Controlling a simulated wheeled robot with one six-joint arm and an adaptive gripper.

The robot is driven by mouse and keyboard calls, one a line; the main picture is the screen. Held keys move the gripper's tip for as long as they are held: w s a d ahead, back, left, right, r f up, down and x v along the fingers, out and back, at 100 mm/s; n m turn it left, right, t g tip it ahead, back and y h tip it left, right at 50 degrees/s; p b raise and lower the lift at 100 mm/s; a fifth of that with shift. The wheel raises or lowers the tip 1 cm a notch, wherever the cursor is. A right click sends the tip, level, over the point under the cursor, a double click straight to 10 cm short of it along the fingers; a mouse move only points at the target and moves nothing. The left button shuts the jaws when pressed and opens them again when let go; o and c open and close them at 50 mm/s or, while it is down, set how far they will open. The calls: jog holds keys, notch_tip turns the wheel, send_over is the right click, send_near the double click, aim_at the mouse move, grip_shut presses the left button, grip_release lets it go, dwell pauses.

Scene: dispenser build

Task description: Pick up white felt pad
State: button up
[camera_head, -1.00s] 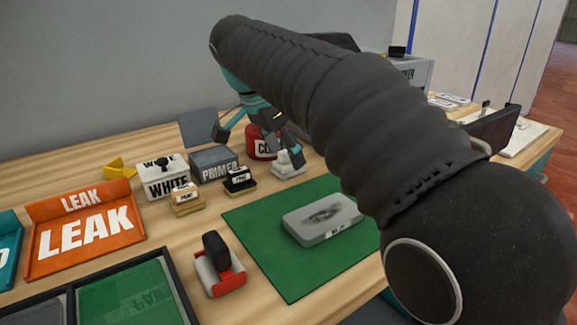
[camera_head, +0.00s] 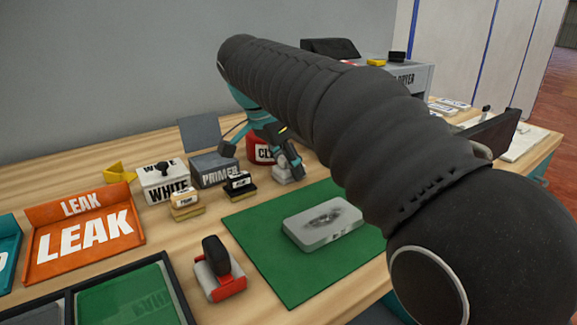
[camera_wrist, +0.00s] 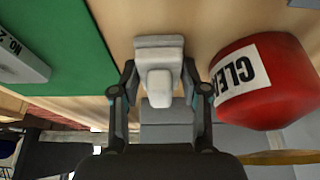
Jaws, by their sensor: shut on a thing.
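The white felt pad (camera_wrist: 158,49) is a pale block with a raised grip, seen in the wrist view between my gripper's fingers. My gripper (camera_wrist: 158,84) is shut on its raised grip. In the head view the pad (camera_head: 283,177) stands on the wooden table behind the green mat, partly hidden by my gripper (camera_head: 290,165). I cannot tell whether its base is touching the table.
A red CLE-labelled can (camera_wrist: 262,82) stands close beside the pad. The green mat (camera_head: 262,245) bears a grey block (camera_head: 322,223). Two small pads (camera_head: 240,185) (camera_head: 186,205), a PRIMER box (camera_head: 214,171) and a WHITE box (camera_head: 166,182) stand to the left.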

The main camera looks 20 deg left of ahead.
jog(key=shift+r, duration=0.1)
notch_tip(320, 180, up, 4)
jog(key=shift+f+p, duration=0.1)
jog(key=shift+p, duration=0.4)
jog(key=s+d+r, duration=0.2)
jog(key=d+r, duration=0.5)
jog(key=d, duration=0.4)
jog(key=shift+s+d, duration=0.15)
jog(key=shift+d, duration=0.1)
